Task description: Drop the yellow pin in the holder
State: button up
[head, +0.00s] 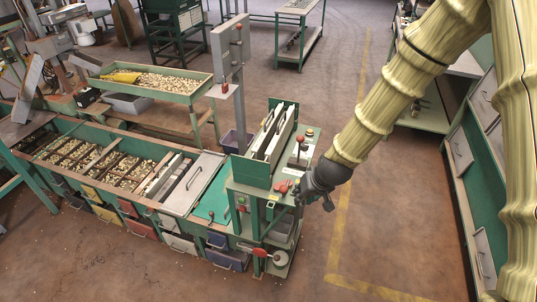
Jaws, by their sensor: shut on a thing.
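My gripper (303,198) is dark grey and reaches in from the right to the upper right side of the green machine stand (250,205). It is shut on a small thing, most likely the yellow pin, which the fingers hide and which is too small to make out. The fingertips are close to the stand's small red parts (283,187) and front edge; I cannot tell whether they touch. A small yellow-marked part (270,204) sits on the stand's front, left of the gripper. I cannot make out for certain which part is the holder.
A long green bench (125,205) with nut-filled compartments and coloured drawers runs left of the stand. Behind it is a raised tray (190,97) of nuts with a yellow scoop (121,76). The floor (385,215) to the right is clear.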

jog(key=w+a+r+n+p, duration=0.1)
jog(key=w+a+r+p, duration=0.3)
jog(key=a+r, duration=0.65)
jog(key=shift+y, duration=0.3)
notch_tip(320, 180, down, 5)
jog(key=b, duration=0.4)
jog(key=shift+s, duration=0.15)
jog(key=shift+f, duration=0.15)
jog(key=shift+f+b, duration=0.4)
jog(key=shift+f, duration=0.6)
grip_shut()
jog(key=shift+f+b, duration=2.15)
jog(key=shift+f, duration=1.75)
